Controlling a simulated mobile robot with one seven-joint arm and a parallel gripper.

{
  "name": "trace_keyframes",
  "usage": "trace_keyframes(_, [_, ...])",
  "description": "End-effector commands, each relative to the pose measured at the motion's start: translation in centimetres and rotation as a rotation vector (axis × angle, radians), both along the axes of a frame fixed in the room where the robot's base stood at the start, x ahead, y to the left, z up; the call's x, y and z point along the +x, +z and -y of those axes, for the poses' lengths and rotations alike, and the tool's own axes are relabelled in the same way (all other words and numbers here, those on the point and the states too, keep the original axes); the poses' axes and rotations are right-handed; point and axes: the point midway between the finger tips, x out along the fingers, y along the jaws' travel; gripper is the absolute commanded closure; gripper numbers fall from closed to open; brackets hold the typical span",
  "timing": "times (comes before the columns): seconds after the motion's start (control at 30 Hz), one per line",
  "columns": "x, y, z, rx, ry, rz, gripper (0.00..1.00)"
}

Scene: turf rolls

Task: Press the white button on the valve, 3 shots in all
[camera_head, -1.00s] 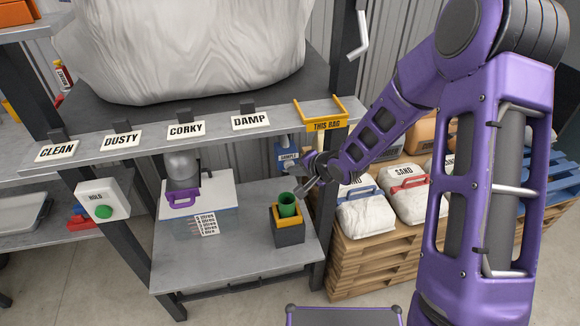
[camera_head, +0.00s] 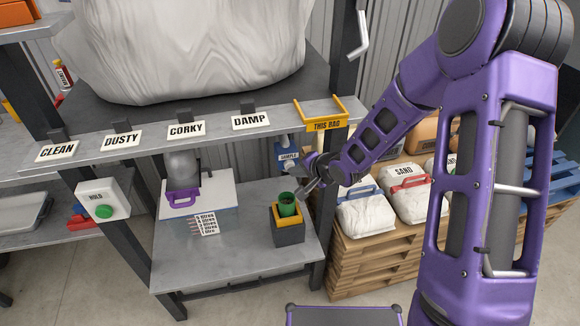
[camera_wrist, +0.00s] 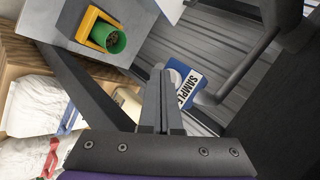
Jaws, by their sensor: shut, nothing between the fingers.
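The valve with its blue SAMPLE plate (camera_head: 288,156) hangs under the shelf's right end, and the plate also shows in the wrist view (camera_wrist: 187,88). A white rounded part (camera_wrist: 177,66), perhaps the button, shows at the plate's edge, partly hidden by my fingers. My gripper (camera_head: 304,192) is shut and empty, its tips (camera_wrist: 159,70) close to the plate. I cannot tell if they touch the button. A green cup (camera_head: 287,205) stands upright in a yellow-rimmed dark holder (camera_head: 289,232) below. Brown grainy material lies in the cup, clearest in the wrist view (camera_wrist: 115,40).
A steel bench (camera_head: 235,265) carries the cup holder. The shelf above has signs CLEAN, DUSTY, CORKY, DAMP and a yellow THIS BAG tray (camera_head: 325,125). A HOLD box with a green button (camera_head: 103,211) is at left. Sand bags (camera_head: 365,212) lie on pallets at right.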

Motion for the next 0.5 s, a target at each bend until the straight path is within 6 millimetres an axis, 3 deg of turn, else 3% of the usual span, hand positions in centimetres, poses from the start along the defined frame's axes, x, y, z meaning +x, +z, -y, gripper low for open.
trace_keyframes(0.5, [-1.16,-0.06,0.31,-0.001,0.001,-0.003,1.0])
